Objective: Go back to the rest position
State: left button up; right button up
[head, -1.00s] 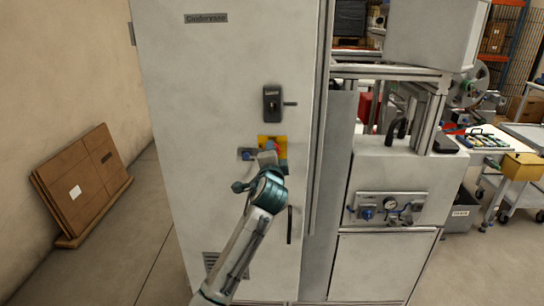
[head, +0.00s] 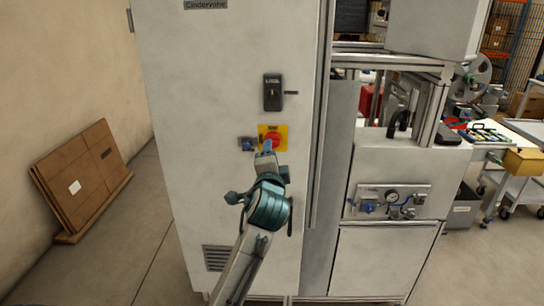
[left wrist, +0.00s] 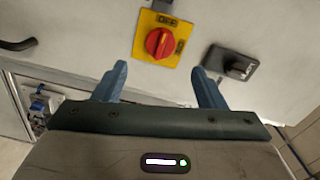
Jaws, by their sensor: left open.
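My left gripper (left wrist: 158,84) is open and empty in the left wrist view, its two blue fingers spread apart. In front of it is a red rotary knob (left wrist: 159,43) on a yellow plate, clear of the fingers. In the head view my left gripper (head: 266,148) is in front of the cabinet door, just below the red knob (head: 272,140), and covers part of the yellow plate. My right gripper is not in view.
The tall white cabinet (head: 215,90) fills the middle, with a black handle lock (head: 273,92) above the knob. A machine with a gauge panel (head: 392,202) stands to the right. Flat cardboard (head: 82,180) leans on the left wall. Floor is open at left.

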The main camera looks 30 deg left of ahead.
pick_arm(q)
jog(key=shift+v, duration=1.1)
